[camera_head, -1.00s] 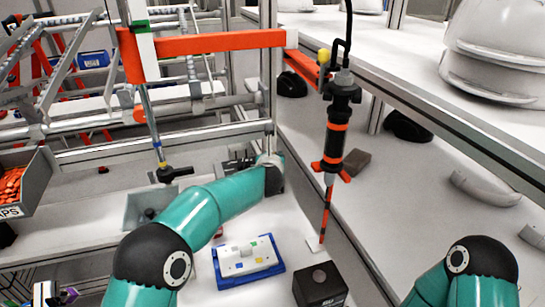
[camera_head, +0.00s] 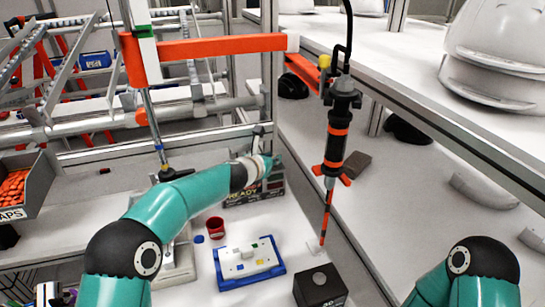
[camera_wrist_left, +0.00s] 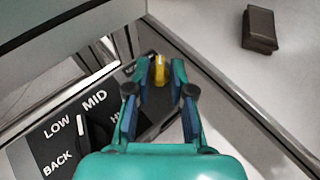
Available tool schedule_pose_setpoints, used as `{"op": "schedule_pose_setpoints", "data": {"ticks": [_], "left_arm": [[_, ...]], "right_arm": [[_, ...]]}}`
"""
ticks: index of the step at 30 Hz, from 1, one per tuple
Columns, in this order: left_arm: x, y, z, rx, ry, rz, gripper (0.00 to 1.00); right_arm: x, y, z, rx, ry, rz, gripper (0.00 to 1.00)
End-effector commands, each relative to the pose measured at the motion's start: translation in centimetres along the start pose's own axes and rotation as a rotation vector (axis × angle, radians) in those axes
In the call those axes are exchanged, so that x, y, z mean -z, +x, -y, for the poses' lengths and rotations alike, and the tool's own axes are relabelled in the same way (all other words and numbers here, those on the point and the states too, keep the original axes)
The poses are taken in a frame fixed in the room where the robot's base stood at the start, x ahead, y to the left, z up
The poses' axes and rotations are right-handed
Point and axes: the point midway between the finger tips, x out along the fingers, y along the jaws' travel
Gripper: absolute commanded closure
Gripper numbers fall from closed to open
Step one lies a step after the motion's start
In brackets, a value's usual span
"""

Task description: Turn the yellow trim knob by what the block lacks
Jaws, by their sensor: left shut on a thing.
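The yellow trim knob (camera_wrist_left: 159,73) shows between my left gripper's fingertips (camera_wrist_left: 160,64) in the left wrist view. The gripper is shut on it. In the head view my left gripper (camera_head: 274,161) reaches to the back, by a dark box with a READY display (camera_head: 240,198); its fingers and the knob are not clear there. A black dial (camera_wrist_left: 95,130) with a white pointer, marked LOW, MID and BACK, lies left of the gripper. A white block with coloured bits (camera_head: 248,257) sits on a blue tray (camera_head: 240,283). My right gripper is out of view.
A dark cube (camera_head: 320,285) stands right of the tray. A red cup (camera_head: 215,227) stands behind it. A hanging black and orange driver (camera_head: 338,125) points down at right. A brown block (camera_wrist_left: 259,29) lies on the pale surface in the wrist view.

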Motion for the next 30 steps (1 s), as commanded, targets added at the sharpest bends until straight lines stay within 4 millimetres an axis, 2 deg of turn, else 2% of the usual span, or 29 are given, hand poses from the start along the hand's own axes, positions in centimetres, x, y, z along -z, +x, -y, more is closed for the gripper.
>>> {"op": "schedule_pose_setpoints", "data": {"ticks": [1,3,9,18,29,30], "left_arm": [[-0.5,-0.2,-0.4,0.029,0.013,-0.001,1.0],[-0.5,-0.2,-0.5,0.076,0.032,-0.002,1.0],[-0.5,-0.1,-0.6,0.186,0.077,0.004,1.0],[-0.3,0.0,-0.7,0.261,0.11,0.003,1.0],[-0.2,0.0,-0.7,0.265,0.112,0.003,1.0],[-0.2,0.0,-0.7,0.265,0.112,0.003,0.77]], "right_arm": [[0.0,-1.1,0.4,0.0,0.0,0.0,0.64],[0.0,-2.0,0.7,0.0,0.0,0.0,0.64],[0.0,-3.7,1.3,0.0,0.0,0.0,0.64],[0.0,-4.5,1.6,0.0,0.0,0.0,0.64],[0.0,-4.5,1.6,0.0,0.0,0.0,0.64],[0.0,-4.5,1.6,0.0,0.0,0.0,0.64]]}}
